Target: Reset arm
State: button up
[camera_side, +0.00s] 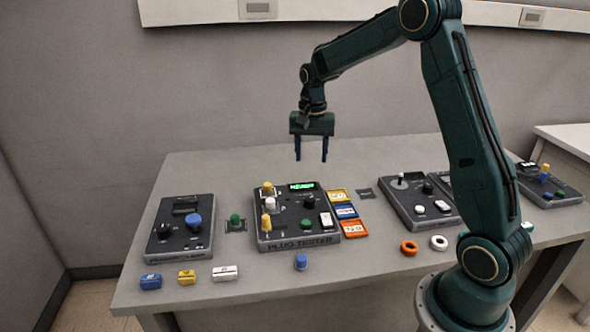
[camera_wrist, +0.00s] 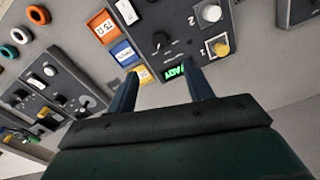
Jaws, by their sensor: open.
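My gripper (camera_side: 311,150) hangs above the back of the table, pointing down, with its two dark blue fingers apart and nothing between them. It stands clear of the table and of the plug tester (camera_side: 292,238) below it. In the wrist view my gripper (camera_wrist: 160,84) shows both fingers spread, with the tester's lit green display (camera_wrist: 174,72) seen between them. The tester carries yellow and white plugs at its left, a green knob, a black dial and a white switch.
Yellow, blue and orange labelled trays (camera_side: 346,212) lie right of the tester. A panel with a blue knob (camera_side: 193,223) stands left; a joystick panel (camera_side: 400,180) stands right. Orange and white rings (camera_side: 409,248), a blue plug (camera_side: 301,262) and small labelled blocks (camera_side: 187,277) lie near the front edge.

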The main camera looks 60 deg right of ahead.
jog(key=s+a+r+n+t, duration=0.3)
jog(key=s+a+r+n, duration=0.3)
jog(key=s+a+r, duration=0.55)
jog(key=s+a+n+t, duration=0.1)
jog(key=s+a+n, duration=0.2)
jog(key=s, duration=0.4)
jog(key=s+a+n+t, duration=0.1)
jog(key=s+a+n, duration=0.1)
jog(key=s, duration=0.6)
jog(key=shift+a+r+n+t, duration=0.3)
jog(key=shift+a+r+n, duration=0.1)
jog(key=shift+n, duration=0.2)
